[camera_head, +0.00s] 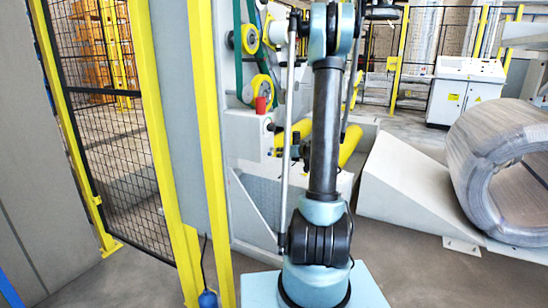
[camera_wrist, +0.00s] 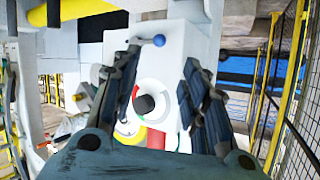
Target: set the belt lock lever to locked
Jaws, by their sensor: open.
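The belt lock lever seems to be the short rod with a blue ball knob (camera_wrist: 159,40) in the wrist view, at the top of a white housing (camera_wrist: 190,42). I cannot tell its set position. Below the knob is a round white dial (camera_wrist: 148,101) with a black centre and red and green marks. My gripper (camera_wrist: 160,62) is open and empty, its two dark fingers on either side of the dial and knob in the picture. Contact with the lever is not visible. In the head view the gripper cannot be made out, and the lever is not clear.
In the head view, a red cylinder (camera_head: 261,105) sits on the machine, below yellow rollers (camera_head: 250,39) and a green belt (camera_head: 238,60). A yellow-framed mesh fence (camera_head: 112,130) stands left. A pale ramp (camera_head: 408,190) and a large wrapped coil (camera_head: 505,165) are right.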

